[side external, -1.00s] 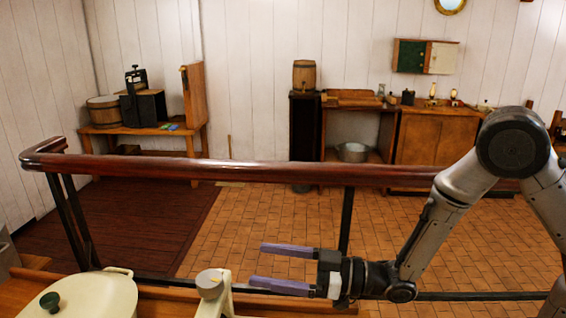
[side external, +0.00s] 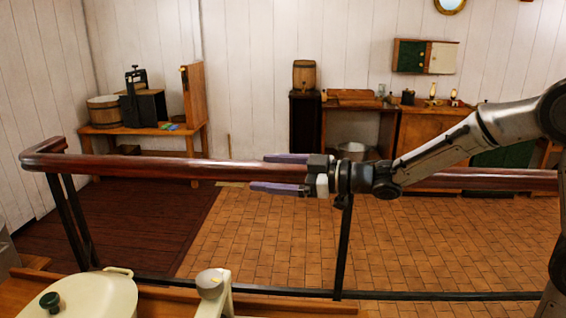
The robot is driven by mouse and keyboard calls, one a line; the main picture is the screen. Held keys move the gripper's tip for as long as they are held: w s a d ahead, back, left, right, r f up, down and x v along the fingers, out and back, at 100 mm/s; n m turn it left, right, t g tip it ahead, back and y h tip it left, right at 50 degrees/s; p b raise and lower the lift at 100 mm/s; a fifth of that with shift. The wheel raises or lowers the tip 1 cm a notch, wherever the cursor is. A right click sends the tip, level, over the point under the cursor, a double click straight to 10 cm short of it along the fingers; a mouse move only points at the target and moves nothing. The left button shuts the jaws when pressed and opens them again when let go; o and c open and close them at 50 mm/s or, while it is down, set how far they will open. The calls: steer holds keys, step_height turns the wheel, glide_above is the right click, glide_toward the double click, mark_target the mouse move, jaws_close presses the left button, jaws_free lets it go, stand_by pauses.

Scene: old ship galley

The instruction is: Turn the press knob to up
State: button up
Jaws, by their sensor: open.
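A cream upright stand with a grey round cap (side external: 210,283) rises at the bottom of the side view; it may be the press with its knob, but its lower part is cut off. I cannot tell which way the cap is turned. My gripper (side external: 261,172) is open and empty, its two purple fingers pointing left. In the picture it is well above and to the right of the grey cap, in front of the wooden rail. Nothing touches the fingers.
A cream lidded pot (side external: 90,298) with a green knob stands left of the cap. A long wooden rail (side external: 150,168) on black posts crosses the view. A black press-like device (side external: 136,92) stands on the far table. The tiled floor beyond is mostly clear.

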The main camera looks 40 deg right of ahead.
steer(key=d+h, duration=0.1)
steer(key=w+d+h, duration=0.1)
steer(key=d, duration=0.1)
steer(key=d+m+h, duration=0.1)
steer(key=shift+w+d+r+g, duration=0.15)
steer(key=shift+w+d+g, duration=0.15)
steer(key=shift+w, duration=0.1)
